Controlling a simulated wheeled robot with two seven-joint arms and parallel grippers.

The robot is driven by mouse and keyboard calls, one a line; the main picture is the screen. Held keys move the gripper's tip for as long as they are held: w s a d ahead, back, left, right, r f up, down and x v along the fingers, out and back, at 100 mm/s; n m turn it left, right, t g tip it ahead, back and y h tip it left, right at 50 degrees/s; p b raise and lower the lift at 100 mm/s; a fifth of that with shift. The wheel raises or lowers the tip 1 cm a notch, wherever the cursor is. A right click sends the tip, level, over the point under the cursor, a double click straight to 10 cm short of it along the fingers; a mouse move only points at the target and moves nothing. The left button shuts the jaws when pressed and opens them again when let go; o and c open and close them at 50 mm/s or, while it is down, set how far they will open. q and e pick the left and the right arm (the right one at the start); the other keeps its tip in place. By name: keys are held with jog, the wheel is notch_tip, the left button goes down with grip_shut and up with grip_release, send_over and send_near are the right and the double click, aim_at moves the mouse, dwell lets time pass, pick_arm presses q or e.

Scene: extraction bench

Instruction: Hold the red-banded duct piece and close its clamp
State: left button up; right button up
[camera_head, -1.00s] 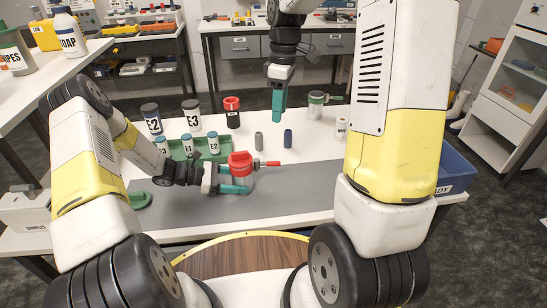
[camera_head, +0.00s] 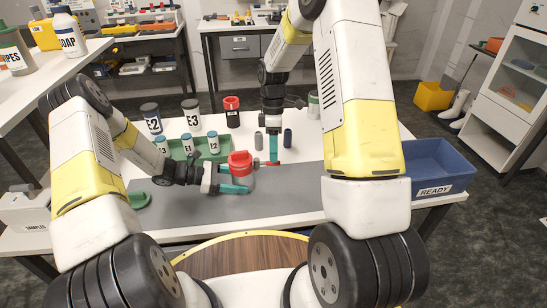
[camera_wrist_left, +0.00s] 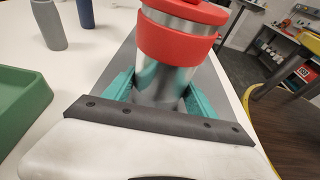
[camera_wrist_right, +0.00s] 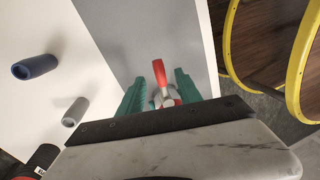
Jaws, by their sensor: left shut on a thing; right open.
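The red-banded duct piece (camera_head: 240,164) stands on the grey mat. In the left wrist view it is a silver cylinder with a red band (camera_wrist_left: 176,42) and red top. My left gripper (camera_head: 232,179) is shut on it from the left; the teal fingers lie on both sides of the silver body. A red clamp lever (camera_head: 269,163) sticks out to its right. My right gripper (camera_head: 273,155) points down above the lever, open. In the right wrist view, the red lever (camera_wrist_right: 159,72) shows between its teal fingers, apart from both. The lower part of the clamp is partly hidden.
Grey (camera_head: 259,140) and dark blue (camera_head: 288,138) small cylinders stand just behind the mat. A green tray (camera_head: 176,148) with small bottles is at the left. A blue READY bin (camera_head: 440,165) is at the right. The mat's right part is clear.

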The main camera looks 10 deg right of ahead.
aim_at(267, 163)
jog(key=shift+s+f, duration=0.15)
jog(key=shift+f, duration=0.55)
jog(key=shift+s+f, duration=0.1)
jog(key=shift+f, duration=0.6)
grip_shut()
dwell(0.4)
